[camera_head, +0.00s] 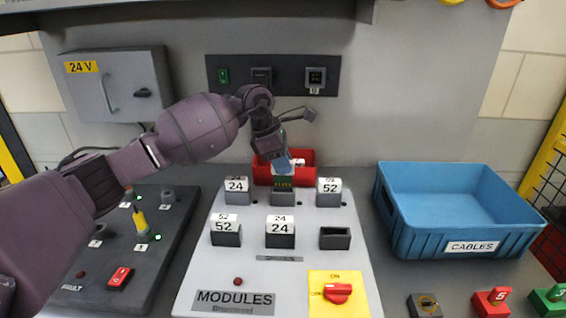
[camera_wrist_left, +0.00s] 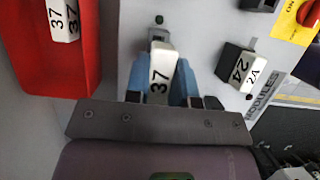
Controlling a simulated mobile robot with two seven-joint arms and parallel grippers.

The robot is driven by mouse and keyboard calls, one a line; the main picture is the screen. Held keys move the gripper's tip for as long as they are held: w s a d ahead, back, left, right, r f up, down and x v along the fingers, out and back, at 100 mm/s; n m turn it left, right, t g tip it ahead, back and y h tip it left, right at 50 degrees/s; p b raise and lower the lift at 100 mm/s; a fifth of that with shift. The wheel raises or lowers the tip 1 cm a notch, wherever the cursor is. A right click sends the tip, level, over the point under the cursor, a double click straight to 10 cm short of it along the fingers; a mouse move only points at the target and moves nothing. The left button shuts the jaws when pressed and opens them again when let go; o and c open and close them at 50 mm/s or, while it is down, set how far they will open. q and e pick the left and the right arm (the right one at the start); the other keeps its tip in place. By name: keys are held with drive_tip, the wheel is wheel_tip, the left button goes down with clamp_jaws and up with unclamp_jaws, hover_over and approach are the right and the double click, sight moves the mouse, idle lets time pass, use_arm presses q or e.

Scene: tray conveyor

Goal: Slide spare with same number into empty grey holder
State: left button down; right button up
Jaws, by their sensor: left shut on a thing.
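My left gripper (camera_head: 284,168) is shut on a white module marked 37, which shows between its blue fingers in the left wrist view (camera_wrist_left: 160,75). It is at the middle holder (camera_head: 283,199) of the panel's back row; I cannot tell whether the module is seated there. Beside it stand modules marked 24 (camera_head: 237,185) and 52 (camera_head: 329,186). In the front row are modules marked 52 (camera_head: 226,222) and 24 (camera_head: 280,225), and an empty dark holder (camera_head: 335,238) at right. My right gripper is not in view.
A red bin (camera_head: 305,160) stands behind the back row; another module marked 37 (camera_wrist_left: 62,22) is in it. A blue cables crate (camera_head: 455,225) stands at right. A yellow plate with a red knob (camera_head: 337,293) is at the panel's front right. A dark fault panel (camera_head: 125,245) lies at left.

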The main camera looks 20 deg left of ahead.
sight(283, 186)
use_arm(q)
drive_tip(key=shift+f+b, duration=0.9)
drive_tip(key=shift+f, duration=1.75)
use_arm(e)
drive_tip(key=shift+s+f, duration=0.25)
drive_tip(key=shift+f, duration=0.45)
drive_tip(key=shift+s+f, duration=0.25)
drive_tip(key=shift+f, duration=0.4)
use_arm(q)
drive_tip(key=c, duration=0.9)
unclamp_jaws()
drive_tip(key=v, duration=0.4)
drive_tip(key=shift+a+r, duration=0.15)
drive_tip(key=shift+r, duration=0.15)
drive_tip(key=v, duration=0.6)
drive_tip(key=shift+s+r+p, duration=0.1)
drive_tip(key=shift+p, duration=0.3)
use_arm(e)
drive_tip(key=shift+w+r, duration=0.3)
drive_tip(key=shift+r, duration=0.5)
